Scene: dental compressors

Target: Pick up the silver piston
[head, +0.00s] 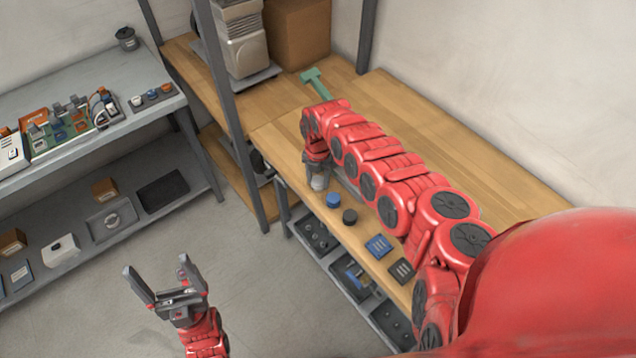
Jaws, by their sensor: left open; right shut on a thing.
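The silver piston (318,183) is a small grey-white cylinder near the front edge of the wooden workbench (437,122). My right gripper (318,174) points down over it and is shut on it. The wrist and fingers hide its upper part, and I cannot tell whether it touches the bench. My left gripper (155,280) is open and empty, held above the floor at the lower left.
A blue cap (333,200) and a black cap (349,216) stand close right of the piston. A green hammer-shaped tool (316,82) lies behind. A dark upright post (232,110) stands left. A grey shelf (75,98) holds parts. The bench's back right is clear.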

